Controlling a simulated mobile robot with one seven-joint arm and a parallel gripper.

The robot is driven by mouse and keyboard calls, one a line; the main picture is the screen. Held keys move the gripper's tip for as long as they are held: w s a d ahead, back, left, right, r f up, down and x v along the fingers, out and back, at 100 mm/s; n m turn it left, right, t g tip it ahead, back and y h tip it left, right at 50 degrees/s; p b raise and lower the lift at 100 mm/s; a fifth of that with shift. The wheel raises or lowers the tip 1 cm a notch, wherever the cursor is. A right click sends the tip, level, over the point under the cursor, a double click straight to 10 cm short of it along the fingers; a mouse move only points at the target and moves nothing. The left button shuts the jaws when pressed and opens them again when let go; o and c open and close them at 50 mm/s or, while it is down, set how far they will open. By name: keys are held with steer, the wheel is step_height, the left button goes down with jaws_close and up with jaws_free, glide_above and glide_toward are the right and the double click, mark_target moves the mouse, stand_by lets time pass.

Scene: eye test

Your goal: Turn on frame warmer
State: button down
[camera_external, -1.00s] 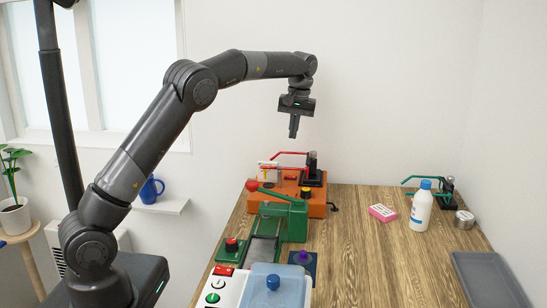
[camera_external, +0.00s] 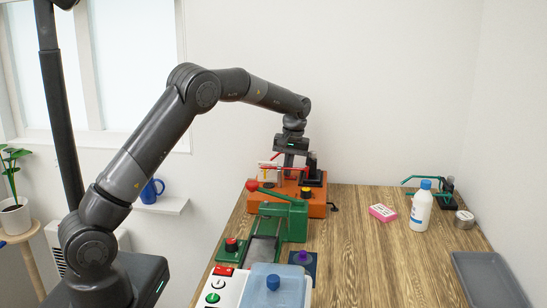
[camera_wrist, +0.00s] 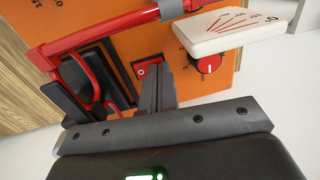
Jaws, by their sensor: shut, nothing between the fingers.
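The orange machine (camera_external: 316,210) stands at the far left of the wooden table, with a red arm, a black upright and a white marked plate. Which device is the frame warmer is not labelled in view. In the wrist view its orange panel (camera_wrist: 120,55) carries a red switch (camera_wrist: 143,72) with a white mark, a red dial (camera_wrist: 208,64) and the white plate (camera_wrist: 225,25) with red lines. My gripper (camera_wrist: 156,68) is shut and empty, its fingertips over the red switch and partly hiding it. Contact is unclear. In the external view my gripper (camera_external: 289,160) points down over the orange machine.
A green press (camera_external: 290,222) stands in front of the orange machine. A white control box (camera_external: 222,288) and a blue lidded container (camera_external: 275,285) are nearest. A pink box (camera_external: 382,212), white bottle (camera_external: 421,210) and grey tray (camera_external: 490,278) are right. The middle table is clear.

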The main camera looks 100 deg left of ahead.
steer(key=shift+f, duration=0.1)
steer(key=shift+s+f, duration=0.1)
steer(key=shift+f, duration=0.1)
steer(key=shift+w+r, duration=0.15)
steer(key=shift+w, duration=0.7)
step_height(320, 180, up, 14)
steer(key=w, duration=0.1)
steer(key=shift+w, duration=0.35)
